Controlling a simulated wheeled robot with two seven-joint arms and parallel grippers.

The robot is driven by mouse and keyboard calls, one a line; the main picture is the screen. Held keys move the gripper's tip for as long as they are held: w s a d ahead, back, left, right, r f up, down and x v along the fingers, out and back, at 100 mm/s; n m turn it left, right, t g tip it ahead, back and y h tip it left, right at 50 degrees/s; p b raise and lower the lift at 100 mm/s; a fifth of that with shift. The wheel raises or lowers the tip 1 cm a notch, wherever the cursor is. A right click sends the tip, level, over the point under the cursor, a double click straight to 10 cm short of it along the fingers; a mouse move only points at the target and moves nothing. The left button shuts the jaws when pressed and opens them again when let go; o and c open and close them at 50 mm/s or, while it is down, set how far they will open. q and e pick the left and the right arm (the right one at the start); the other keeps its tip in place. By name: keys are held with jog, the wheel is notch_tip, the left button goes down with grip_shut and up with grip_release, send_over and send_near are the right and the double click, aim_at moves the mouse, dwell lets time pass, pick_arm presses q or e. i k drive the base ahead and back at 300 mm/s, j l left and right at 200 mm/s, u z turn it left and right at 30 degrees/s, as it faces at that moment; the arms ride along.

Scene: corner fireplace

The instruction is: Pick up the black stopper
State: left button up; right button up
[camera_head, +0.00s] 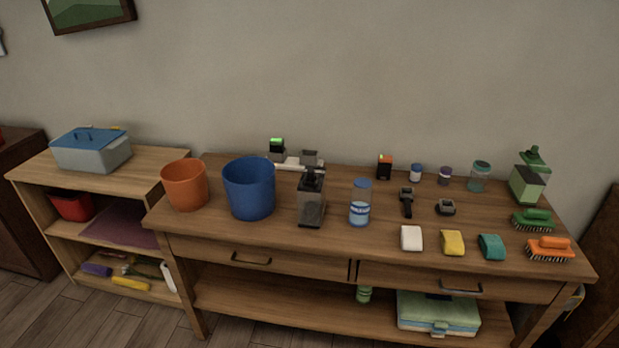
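A squat dark grey bottle (311,208) stands near the middle of the table (350,250). A black piece that looks like the stopper (312,179) sits upright on its top. I cannot tell how firmly it is seated. A small black object (406,203) and a low dark object (446,207) lie to the right, too small to identify surely. Neither of my grippers is in view.
A blue bucket (249,188) stands close left of the bottle, with an orange bucket (185,186) beyond it. A blue-white bottle (360,205) stands to its right. A white charger-like stand (293,162) is behind. Sponges and brushes (534,221) fill the right front.

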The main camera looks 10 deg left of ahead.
aim_at(311, 173)
jog(key=i+l+u, duration=0.25)
jog(key=i+l, duration=0.15)
jog(key=l, duration=0.25)
jog(key=i+l+u, duration=0.15)
jog(key=l, duration=0.2)
jog(key=i+l+u, duration=0.1)
jog(key=i+l, duration=0.15)
jog(key=l, duration=0.15)
jog(key=i+l+u, duration=0.15)
jog(key=l, duration=0.2)
